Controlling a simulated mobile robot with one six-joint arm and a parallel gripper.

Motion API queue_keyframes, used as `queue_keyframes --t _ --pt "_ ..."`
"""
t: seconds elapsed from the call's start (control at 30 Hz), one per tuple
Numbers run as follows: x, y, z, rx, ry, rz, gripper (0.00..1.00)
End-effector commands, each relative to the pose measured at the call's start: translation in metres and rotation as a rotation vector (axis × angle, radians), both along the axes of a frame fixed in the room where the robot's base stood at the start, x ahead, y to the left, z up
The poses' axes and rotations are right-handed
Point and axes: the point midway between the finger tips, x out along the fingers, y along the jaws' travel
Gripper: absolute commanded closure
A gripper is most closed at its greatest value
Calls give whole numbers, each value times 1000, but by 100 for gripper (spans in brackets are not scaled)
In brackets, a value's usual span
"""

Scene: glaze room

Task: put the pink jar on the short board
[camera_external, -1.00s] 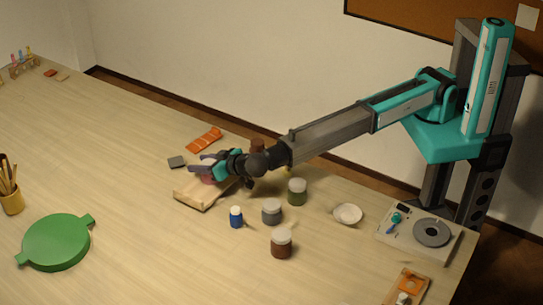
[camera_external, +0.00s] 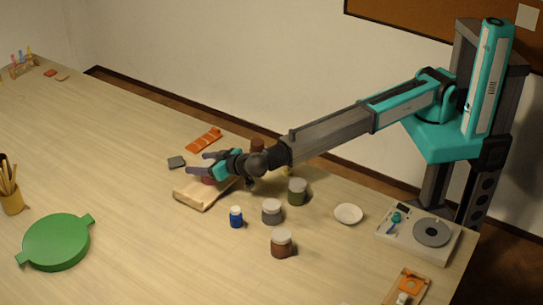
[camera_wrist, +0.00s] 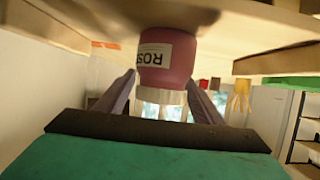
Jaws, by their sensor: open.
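The pink jar (camera_external: 208,181) stands on the short pale wooden board (camera_external: 190,200), partly hidden by my gripper in the external view. In the upside-down wrist view the pink jar (camera_wrist: 168,55) shows a white label reading "ROS" and a pale lid. Its base meets a pale wooden surface. My gripper (camera_external: 196,164) is open around the jar's upper part, with one finger on each side. In the wrist view my gripper (camera_wrist: 164,85) has its fingers spread beside the lid; I cannot tell if either touches it.
Blue (camera_external: 236,218), grey (camera_external: 271,212), green (camera_external: 297,193) and brown (camera_external: 281,245) jars stand right of the board. An orange tray (camera_external: 204,140) and a dark tile (camera_external: 176,162) lie behind it. A white bowl (camera_external: 348,214) is right. Table room is free left.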

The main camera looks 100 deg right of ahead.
Motion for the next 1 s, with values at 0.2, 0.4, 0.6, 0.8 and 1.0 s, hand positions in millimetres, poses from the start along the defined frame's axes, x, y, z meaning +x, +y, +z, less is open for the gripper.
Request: queue_keyframes --t 0.2,0.4,0.6,0.8,1.0 --pt "-18 17 8 1 -2 2 38" --pt "-39 38 20 1 -1 2 38" --pt "-60 58 32 1 -1 3 38" --pt "-74 73 42 1 -1 2 38" --pt "-79 78 46 0 0 0 38"
